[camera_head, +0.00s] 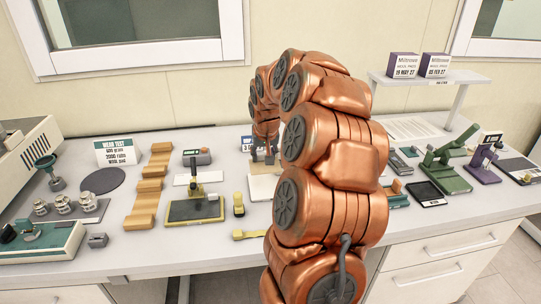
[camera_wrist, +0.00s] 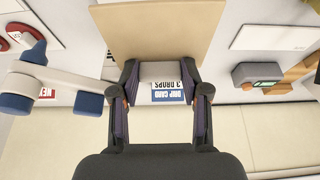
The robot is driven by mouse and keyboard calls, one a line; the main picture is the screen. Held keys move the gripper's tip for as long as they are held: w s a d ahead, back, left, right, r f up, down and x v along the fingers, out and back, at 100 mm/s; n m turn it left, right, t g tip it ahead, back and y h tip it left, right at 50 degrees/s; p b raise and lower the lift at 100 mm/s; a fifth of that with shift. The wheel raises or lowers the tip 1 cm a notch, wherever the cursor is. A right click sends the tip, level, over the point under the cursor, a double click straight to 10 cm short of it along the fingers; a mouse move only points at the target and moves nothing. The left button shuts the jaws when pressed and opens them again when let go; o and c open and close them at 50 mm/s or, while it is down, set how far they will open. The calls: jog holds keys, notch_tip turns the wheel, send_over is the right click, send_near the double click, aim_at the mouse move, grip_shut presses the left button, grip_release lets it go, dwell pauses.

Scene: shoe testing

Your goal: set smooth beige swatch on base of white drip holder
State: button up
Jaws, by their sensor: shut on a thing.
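In the wrist view a smooth beige swatch (camera_wrist: 155,35) fills the top middle. My gripper (camera_wrist: 160,74) is shut on the pale grey tab at the swatch's edge, one finger on each side. In the head view my gripper (camera_head: 264,153) is small and partly hidden behind my copper arm. A pale flat piece (camera_head: 262,188) shows just in front of it; I cannot tell whether it is the swatch or the holder's base. The white drip holder is not clearly seen; the swatch and arm hide that area. A drip card sign (camera_wrist: 172,96) stands just beyond the fingers.
A grey meter (camera_wrist: 258,76) and white plate (camera_wrist: 275,37) lie right in the wrist view. A white device with blue ends (camera_wrist: 62,80) is at left. In the head view, a black-and-yellow stand (camera_head: 195,210) and yellow pieces (camera_head: 250,234) sit left of my arm.

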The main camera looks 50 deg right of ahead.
jog(key=shift+s+d, duration=0.15)
jog(key=shift+d, duration=0.05)
jog(key=shift+s+d, duration=0.2)
jog(key=shift+f+b, duration=0.2)
jog(key=shift+b, duration=0.4)
jog(key=b, duration=0.3)
send_over(266, 179)
jog(key=s, duration=0.1)
jog(key=shift+s+a+f, duration=0.1)
jog(key=shift+a+f, duration=0.1)
jog(key=shift+f, duration=1.15)
jog(key=shift+a+f, duration=0.2)
jog(key=shift+f, duration=1.15)
jog(key=shift+b, duration=1.15)
jog(key=shift+f+b, duration=0.7)
jog(key=shift+f, duration=0.35)
